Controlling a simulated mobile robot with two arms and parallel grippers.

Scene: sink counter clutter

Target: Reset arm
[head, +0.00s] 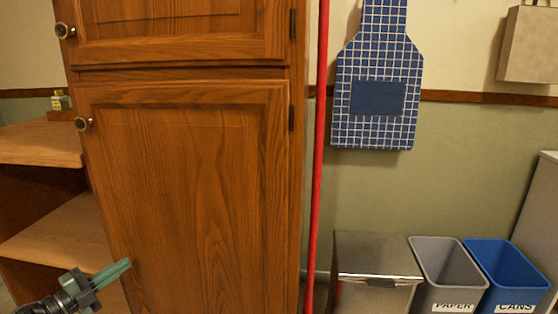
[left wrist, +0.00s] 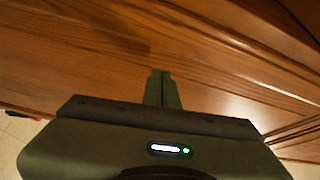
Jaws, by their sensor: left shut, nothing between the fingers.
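My left gripper (head: 122,268) is at the bottom left of the head view, in front of the lower part of the tall wooden cabinet (head: 200,200). Its green fingers are together with nothing between them, and they point right. In the left wrist view the closed fingers (left wrist: 160,80) stick up in the middle, with wood grain (left wrist: 90,50) filling the space beyond. I cannot tell whether the fingertips touch the wood. My right gripper is in neither view.
Open wooden shelves (head: 60,235) stand left of the cabinet, with a small bottle (head: 61,101) on top. A red pole (head: 318,150) stands at the cabinet's right. Further right are a metal bin (head: 375,255), a grey paper bin (head: 447,270) and a blue cans bin (head: 507,268). A blue checked apron (head: 376,60) hangs above.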

